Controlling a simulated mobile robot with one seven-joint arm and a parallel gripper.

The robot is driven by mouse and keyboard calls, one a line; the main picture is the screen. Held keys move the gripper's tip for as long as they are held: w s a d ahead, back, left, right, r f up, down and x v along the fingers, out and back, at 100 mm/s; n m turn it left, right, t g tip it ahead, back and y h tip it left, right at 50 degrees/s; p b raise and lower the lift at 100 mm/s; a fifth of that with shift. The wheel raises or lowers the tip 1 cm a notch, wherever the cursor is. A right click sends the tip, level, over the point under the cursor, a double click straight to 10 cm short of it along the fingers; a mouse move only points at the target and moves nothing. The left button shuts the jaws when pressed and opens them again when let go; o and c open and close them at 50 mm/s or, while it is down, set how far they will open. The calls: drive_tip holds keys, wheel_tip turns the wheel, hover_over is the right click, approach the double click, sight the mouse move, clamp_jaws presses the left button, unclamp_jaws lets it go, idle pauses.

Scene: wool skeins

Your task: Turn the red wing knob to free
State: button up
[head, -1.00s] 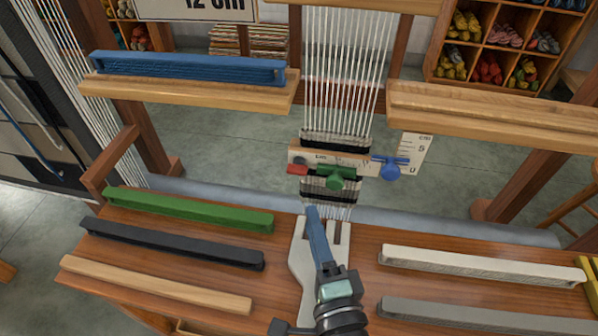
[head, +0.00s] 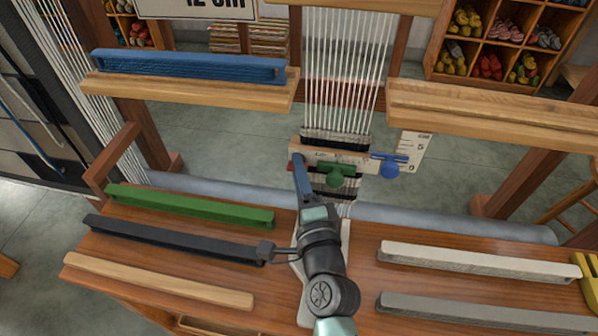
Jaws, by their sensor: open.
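The red wing knob (head: 290,165) sits at the left end of the pale scale bar on the loom. It is almost wholly hidden behind my gripper, with only a thin red sliver showing at the left. My gripper (head: 298,160) is open and reaches up from below, its blue-grey fingers in front of the knob's place. I cannot tell whether the fingers touch the knob or stand around it. The pale scale bar (head: 352,158) runs across the warp threads, and its pointer and marks near the red knob are covered.
A green wing knob (head: 337,172) is close to the right of my gripper, and a blue wing knob (head: 390,168) is further right. Green (head: 190,206) and black (head: 172,239) bars lie on the wooden table at left, white (head: 480,264) and grey (head: 485,315) ones at right.

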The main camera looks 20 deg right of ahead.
clamp_jaws()
